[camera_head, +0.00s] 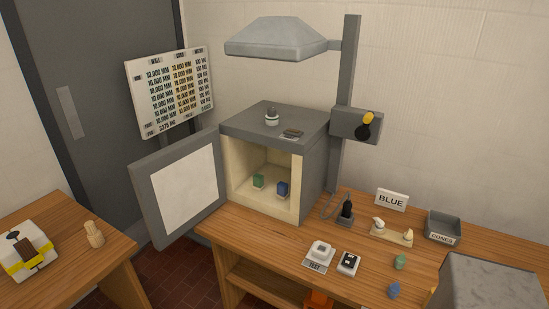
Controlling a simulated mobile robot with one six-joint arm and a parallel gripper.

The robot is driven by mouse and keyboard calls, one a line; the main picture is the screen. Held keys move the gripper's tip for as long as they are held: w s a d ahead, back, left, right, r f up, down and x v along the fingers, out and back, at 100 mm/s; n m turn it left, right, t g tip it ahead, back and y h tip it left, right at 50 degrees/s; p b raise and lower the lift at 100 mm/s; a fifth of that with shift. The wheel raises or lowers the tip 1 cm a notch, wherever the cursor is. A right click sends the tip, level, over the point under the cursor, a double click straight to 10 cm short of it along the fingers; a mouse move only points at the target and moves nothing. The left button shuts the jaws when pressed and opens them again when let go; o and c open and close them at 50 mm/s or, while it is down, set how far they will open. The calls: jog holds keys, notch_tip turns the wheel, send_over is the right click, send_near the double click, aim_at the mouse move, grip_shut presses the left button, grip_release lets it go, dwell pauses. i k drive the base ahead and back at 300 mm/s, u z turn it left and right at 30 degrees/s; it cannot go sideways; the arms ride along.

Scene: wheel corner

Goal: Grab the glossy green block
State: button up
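A green block (259,181) stands inside the open, cream-lined kiln (233,160), on the left of its floor. A blue block (283,188) stands to its right, near the kiln's opening. A second green piece (400,262) sits outside on the wooden bench (270,248), toward the right. It looks paler and more rounded, but both green pieces are too small for me to judge which is glossy. My gripper is not in view.
The kiln door (181,184) hangs wide open to the left. A blue piece (393,290), a white TEST item (320,251), a dark-topped item (348,263) and a CONES tray (443,228) are on the bench. A grey hood (276,40) hangs above the kiln.

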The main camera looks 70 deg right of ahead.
aim_at(258, 180)
jog(key=z, duration=5.2)
jog(key=i, duration=0.15)
jog(key=u, duration=2.95)
jog(key=k, duration=0.45)
jog(key=u, duration=0.15)
jog(key=i, duration=0.5)
jog(key=z, duration=0.1)
jog(key=k, duration=0.25)
jog(key=z, duration=0.05)
